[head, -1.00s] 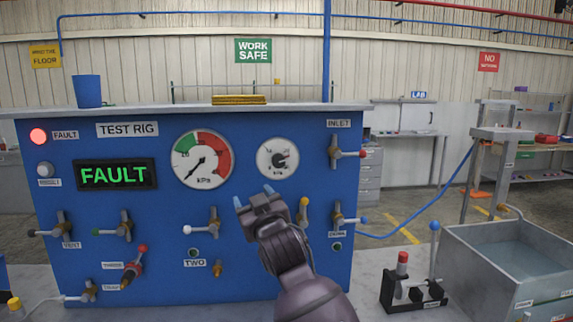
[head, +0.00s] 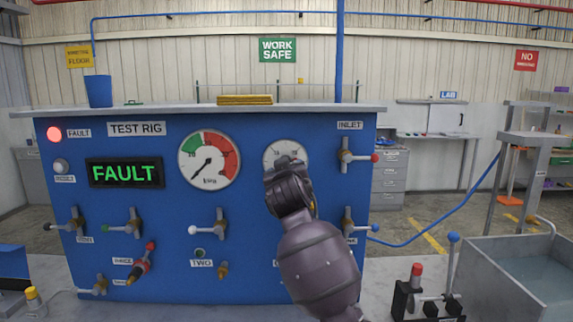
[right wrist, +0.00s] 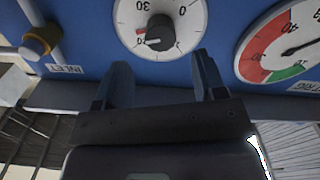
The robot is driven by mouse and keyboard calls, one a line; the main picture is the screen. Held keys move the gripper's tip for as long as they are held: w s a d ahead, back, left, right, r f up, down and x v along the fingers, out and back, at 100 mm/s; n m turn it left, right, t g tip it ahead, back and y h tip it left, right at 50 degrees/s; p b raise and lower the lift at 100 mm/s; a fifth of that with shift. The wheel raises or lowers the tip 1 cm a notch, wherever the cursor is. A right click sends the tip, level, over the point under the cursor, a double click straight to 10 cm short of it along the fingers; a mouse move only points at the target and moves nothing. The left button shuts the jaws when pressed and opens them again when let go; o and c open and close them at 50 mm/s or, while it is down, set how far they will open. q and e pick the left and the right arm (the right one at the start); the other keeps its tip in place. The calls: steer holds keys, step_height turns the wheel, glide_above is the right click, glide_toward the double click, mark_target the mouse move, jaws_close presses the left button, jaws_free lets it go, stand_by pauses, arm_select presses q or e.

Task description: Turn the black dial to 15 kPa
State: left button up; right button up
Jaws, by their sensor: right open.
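The black dial (right wrist: 160,33) sits at the centre of a small white scale (right wrist: 188,22), which appears upside down in the right wrist view. A small red-marked pointer lies at the dial's left there; I cannot read its exact setting. In the head view the white scale (head: 285,150) shows only at its top, with the dial hidden behind my right gripper (head: 284,168). In the right wrist view my right gripper (right wrist: 161,64) is open and empty, its two fingers apart, just below the dial in the picture. The left gripper is not in view.
The blue test rig (head: 100,270) carries a kPa gauge (head: 209,160), a lit FAULT display (head: 125,172), a red lamp (head: 54,133) and several valve handles. The inlet valve (head: 346,156) stands right of the dial. A water tank (head: 525,270) is at the right.

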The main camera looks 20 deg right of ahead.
steer(key=shift+p+x, duration=0.3)
steer(key=shift+x, duration=3.05)
steer(key=shift+a, duration=0.1)
steer(key=c, duration=0.9)
